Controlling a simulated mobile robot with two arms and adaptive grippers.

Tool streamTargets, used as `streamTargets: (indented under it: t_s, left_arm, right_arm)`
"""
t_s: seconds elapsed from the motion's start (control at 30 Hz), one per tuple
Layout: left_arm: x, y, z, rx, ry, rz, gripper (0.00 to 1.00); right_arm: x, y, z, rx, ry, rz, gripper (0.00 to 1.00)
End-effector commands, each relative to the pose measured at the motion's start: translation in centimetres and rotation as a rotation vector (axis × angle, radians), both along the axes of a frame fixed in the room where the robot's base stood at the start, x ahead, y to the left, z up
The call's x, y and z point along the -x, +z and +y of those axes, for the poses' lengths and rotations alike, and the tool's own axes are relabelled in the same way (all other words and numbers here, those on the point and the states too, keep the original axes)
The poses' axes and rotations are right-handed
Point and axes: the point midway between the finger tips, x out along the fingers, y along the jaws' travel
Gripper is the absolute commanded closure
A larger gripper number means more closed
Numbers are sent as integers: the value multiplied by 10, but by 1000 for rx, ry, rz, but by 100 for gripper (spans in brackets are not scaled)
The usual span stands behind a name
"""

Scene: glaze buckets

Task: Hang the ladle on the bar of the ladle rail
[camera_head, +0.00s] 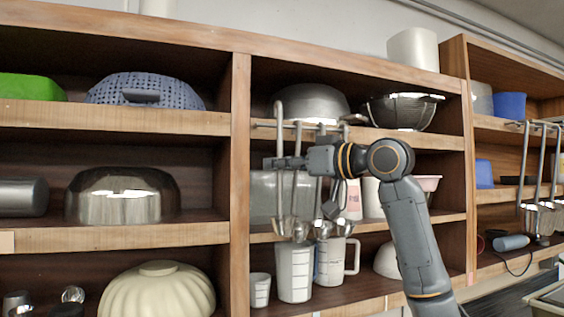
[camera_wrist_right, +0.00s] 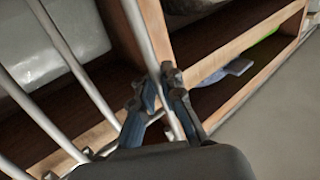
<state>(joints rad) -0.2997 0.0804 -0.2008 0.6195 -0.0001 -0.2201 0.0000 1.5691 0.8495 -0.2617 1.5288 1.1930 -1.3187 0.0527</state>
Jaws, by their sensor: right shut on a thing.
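My right gripper (camera_head: 284,162) is shut on the long metal handle of a ladle (camera_head: 279,191) in front of the middle shelf. The ladle is nearly upright, its top above the level of the rail bar (camera_head: 263,126) and its bowl low, just above the white jugs. I cannot tell whether its top touches the bar. Several other ladles (camera_head: 296,185) hang from this rail just right of the held one. In the right wrist view the fingers (camera_wrist_right: 172,84) close around the handle (camera_wrist_right: 146,32), and other handles (camera_wrist_right: 73,62) run at the left. My left gripper is out of view.
White measuring jugs (camera_head: 294,274) stand below the ladles, close to their bowls. A metal bowl (camera_head: 312,103) and a dark colander (camera_head: 402,111) sit on the shelf above. A wooden upright (camera_head: 240,170) is close on the left. More ladles (camera_head: 523,165) hang on the right-hand shelf.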

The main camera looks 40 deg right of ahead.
Motion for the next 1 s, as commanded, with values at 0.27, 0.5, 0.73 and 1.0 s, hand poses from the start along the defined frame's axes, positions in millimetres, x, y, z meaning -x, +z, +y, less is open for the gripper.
streamTargets:
  t_s: [0.27,0.5,0.73,1.0]
  left_arm:
    - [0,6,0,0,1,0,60]
    - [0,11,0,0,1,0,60]
    - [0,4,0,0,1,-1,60]
    - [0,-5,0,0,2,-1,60]
  right_arm:
    - [-17,1,-4,-2,1,2,100]
    - [-31,1,-7,-2,1,2,100]
    - [-36,-11,-9,-1,0,-1,100]
    - [-37,-23,-9,-1,0,0,100]
